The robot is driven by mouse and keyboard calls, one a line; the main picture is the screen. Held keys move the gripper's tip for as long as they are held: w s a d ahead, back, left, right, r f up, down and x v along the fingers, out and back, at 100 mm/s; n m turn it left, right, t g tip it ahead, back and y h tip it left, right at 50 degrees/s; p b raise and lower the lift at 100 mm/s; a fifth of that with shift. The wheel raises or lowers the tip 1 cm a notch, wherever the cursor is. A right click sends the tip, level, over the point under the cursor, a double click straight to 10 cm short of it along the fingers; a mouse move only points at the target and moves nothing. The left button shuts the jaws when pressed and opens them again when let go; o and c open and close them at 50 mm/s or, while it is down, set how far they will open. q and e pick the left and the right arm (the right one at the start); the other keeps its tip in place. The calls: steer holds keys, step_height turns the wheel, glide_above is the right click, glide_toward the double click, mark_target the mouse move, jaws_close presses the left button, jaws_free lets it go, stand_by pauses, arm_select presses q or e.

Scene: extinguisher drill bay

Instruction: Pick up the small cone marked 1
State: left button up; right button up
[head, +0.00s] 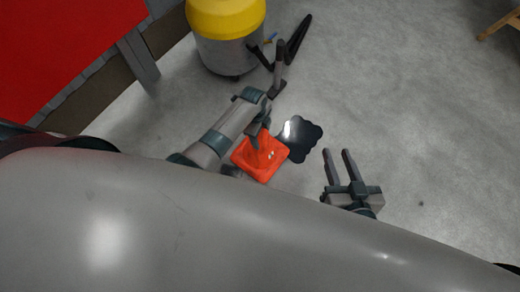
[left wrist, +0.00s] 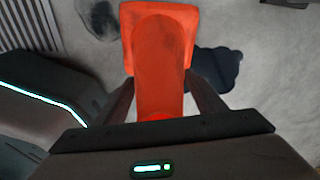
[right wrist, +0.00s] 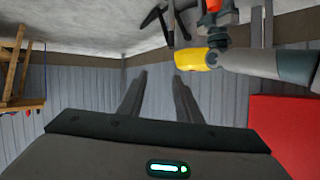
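The small orange cone (head: 270,164) shows below my left gripper (head: 259,137) in the head view. In the left wrist view the cone (left wrist: 160,45) stretches away from the palm, its wide square base at the far end. The two fingers of the left gripper (left wrist: 160,92) lie against both sides of its body. Its number is not readable. A dark shadow-like patch lies apart from its base, so it seems off the floor. My right gripper (head: 338,165) is open and empty, away to the right; its fingers stand apart in the right wrist view (right wrist: 160,85).
A dark, shiny puddle-like patch (head: 302,145) lies on the floor beside the cone. A grey drum with a yellow top (head: 225,52) and a dark forked object (head: 298,40) stand further back. A red panel (head: 65,50) is at left.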

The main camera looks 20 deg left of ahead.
arm_select(q)
steer(key=c, duration=0.9)
steer(key=shift+r, duration=0.1)
arm_select(e)
steer(key=shift+f, duration=0.1)
